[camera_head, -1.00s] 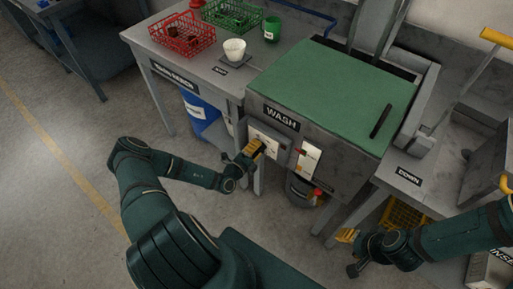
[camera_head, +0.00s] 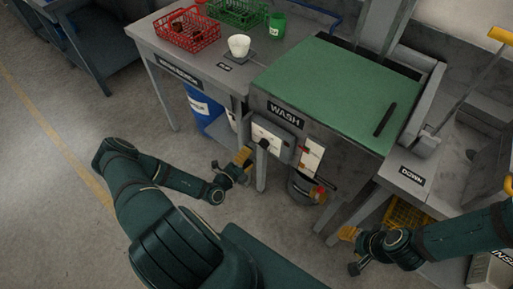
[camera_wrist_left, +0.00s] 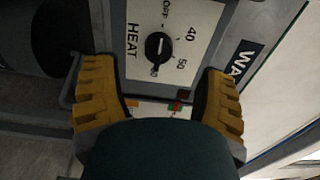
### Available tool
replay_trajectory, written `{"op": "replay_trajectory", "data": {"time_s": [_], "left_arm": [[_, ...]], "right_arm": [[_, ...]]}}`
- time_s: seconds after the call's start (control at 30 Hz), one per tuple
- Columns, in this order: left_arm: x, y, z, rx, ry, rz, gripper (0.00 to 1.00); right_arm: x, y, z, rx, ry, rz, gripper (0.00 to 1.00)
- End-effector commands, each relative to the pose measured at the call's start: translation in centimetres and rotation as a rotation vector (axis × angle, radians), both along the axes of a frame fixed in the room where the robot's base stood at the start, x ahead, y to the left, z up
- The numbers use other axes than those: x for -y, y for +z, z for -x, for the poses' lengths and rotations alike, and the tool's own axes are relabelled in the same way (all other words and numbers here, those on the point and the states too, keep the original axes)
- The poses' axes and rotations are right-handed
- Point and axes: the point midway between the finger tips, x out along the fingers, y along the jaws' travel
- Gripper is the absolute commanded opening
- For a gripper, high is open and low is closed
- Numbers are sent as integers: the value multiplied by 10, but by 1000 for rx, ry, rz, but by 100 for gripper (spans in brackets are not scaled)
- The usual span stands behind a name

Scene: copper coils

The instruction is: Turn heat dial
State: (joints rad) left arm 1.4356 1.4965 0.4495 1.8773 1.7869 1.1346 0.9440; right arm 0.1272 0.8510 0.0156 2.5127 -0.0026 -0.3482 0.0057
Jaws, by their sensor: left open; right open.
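The heat dial (camera_wrist_left: 158,46) is a black round knob on a white plate (camera_wrist_left: 190,17) marked HEAT, OFF, 40, 50 and a partly covered higher number. Its pale pointer line seems to lie towards that higher number, but is too small to be sure. The dial also shows in the head view (camera_head: 263,143) on the front of the wash machine. My left gripper (camera_head: 243,160) is open and empty, just left of and below the dial, apart from it. In the wrist view its yellow fingers (camera_wrist_left: 160,88) frame the plate. My right gripper (camera_head: 350,236) is open and empty at lower right.
The wash machine (camera_head: 335,85) has a green lid and a second white panel (camera_head: 311,157). A bench with a red basket (camera_head: 187,31), white cup (camera_head: 239,45) and green cup (camera_head: 277,25) stands at left. A blue drum (camera_head: 205,108) is under it. Floor at left is free.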

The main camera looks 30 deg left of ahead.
Motion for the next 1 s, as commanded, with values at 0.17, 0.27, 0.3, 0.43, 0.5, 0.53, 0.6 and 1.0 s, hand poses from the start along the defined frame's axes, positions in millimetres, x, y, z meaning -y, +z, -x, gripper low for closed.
{"op": "replay_trajectory", "data": {"time_s": [0.17,0.27,0.3,0.43,0.5,0.53,0.6,1.0], "left_arm": [[-3,0,30,-1,2,1,72],[-3,0,41,1,1,1,72],[-3,0,44,0,0,1,72],[-3,1,48,1,0,1,72],[-3,1,49,1,0,1,72],[-3,1,49,1,0,1,72],[-3,1,48,1,0,1,72],[0,1,47,2,-14,-5,72]], "right_arm": [[0,0,0,0,0,0,47],[0,0,0,0,0,0,47],[0,0,0,0,0,0,47],[0,0,0,0,0,0,47],[0,0,0,0,0,0,47],[0,0,0,0,0,0,47],[0,0,0,0,0,0,47],[0,0,0,0,0,0,47]]}}
